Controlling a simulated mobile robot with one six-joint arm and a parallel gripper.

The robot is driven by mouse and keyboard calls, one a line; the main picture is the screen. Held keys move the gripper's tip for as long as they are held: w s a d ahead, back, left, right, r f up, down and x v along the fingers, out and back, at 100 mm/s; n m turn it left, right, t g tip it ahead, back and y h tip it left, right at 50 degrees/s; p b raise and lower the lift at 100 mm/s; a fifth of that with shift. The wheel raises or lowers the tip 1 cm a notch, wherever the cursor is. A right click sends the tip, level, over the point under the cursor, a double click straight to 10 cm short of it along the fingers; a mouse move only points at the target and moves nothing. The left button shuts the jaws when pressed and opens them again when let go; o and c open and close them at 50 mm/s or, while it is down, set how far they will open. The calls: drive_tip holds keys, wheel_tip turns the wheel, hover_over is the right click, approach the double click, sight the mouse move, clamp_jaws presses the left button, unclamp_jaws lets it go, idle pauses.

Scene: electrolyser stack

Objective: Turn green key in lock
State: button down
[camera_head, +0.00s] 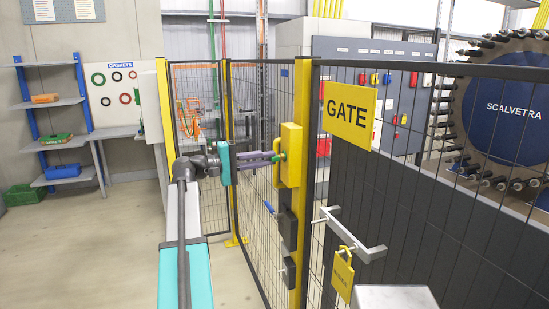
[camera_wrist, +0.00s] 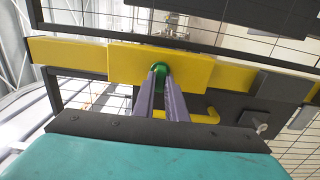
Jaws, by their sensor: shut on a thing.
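The yellow lock box (camera_head: 291,155) is mounted on the yellow gate post, left of the GATE sign. The green key (camera_wrist: 159,68) sits at the face of the lock box in the wrist view (camera_wrist: 125,66), between the tips of my gripper (camera_wrist: 163,76). In the head view my gripper (camera_head: 277,158) reaches from the left to the lock box, with its fingers closed together on the key. Only a little green shows there, and the fingers hide most of the key. How deep the key sits in the lock cannot be told.
The GATE sign (camera_head: 350,113) and mesh fence stand right of the lock. Dark boxes (camera_head: 287,229) sit on the post under the lock.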

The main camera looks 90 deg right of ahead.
drive_tip(key=shift+s+f+m+b, duration=0.15)
drive_tip(key=shift+m+b, duration=0.65)
drive_tip(key=shift+b, duration=0.55)
drive_tip(key=shift+a+m+b, duration=0.1)
drive_tip(key=shift+m+b, duration=0.9)
drive_tip(key=shift+b, duration=0.25)
drive_tip(key=shift+m+b, duration=2.4)
drive_tip(key=shift+b, duration=1.35)
drive_tip(key=shift+m+b, duration=1)
drive_tip(key=shift+b, duration=0.4)
drive_tip(key=shift+m+b, duration=1.5)
drive_tip(key=shift+b, duration=0.8)
drive_tip(key=shift+m+b, duration=1)
drive_tip(key=shift+b, duration=0.55)
drive_tip(key=shift+m+b, duration=1)
drive_tip(key=shift+b, duration=0.1)
